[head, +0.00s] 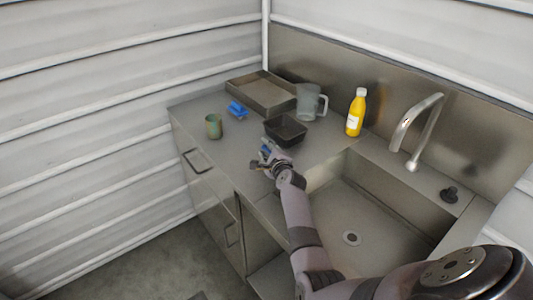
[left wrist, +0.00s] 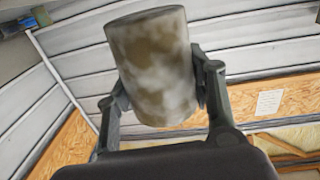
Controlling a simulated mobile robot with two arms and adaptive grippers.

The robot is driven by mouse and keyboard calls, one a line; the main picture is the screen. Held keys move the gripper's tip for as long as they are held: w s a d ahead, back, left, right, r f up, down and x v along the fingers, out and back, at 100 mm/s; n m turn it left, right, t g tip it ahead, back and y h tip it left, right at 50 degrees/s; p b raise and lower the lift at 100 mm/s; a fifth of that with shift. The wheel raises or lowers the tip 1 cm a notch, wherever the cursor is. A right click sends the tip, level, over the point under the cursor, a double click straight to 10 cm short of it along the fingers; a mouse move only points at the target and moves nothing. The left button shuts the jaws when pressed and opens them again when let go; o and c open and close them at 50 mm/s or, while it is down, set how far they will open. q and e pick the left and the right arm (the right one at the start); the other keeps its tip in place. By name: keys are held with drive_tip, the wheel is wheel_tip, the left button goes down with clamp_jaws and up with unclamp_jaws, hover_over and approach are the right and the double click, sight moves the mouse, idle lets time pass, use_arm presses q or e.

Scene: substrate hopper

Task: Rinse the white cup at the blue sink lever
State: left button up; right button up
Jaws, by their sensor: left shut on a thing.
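The white cup (left wrist: 150,45), blotched with brown stains, fills the upper middle of the left wrist view. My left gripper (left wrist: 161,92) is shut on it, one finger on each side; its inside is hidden. Neither that cup nor the left gripper shows in the head view. My right gripper (head: 263,160) is over the counter's front part, left of the sink basin (head: 385,205); its jaw gap is too small to judge. A bit of blue shows at its fingers. The faucet (head: 415,130) stands behind the basin.
On the counter (head: 215,155) stand a green cup (head: 213,126), a blue object (head: 237,110), a metal tray (head: 240,86), a dark bin (head: 286,130), a clear pitcher (head: 309,102) and a yellow bottle (head: 356,112). The basin looks empty around its drain (head: 352,238).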

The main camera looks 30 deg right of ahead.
clamp_jaws()
idle(0.4)
idle(0.5)
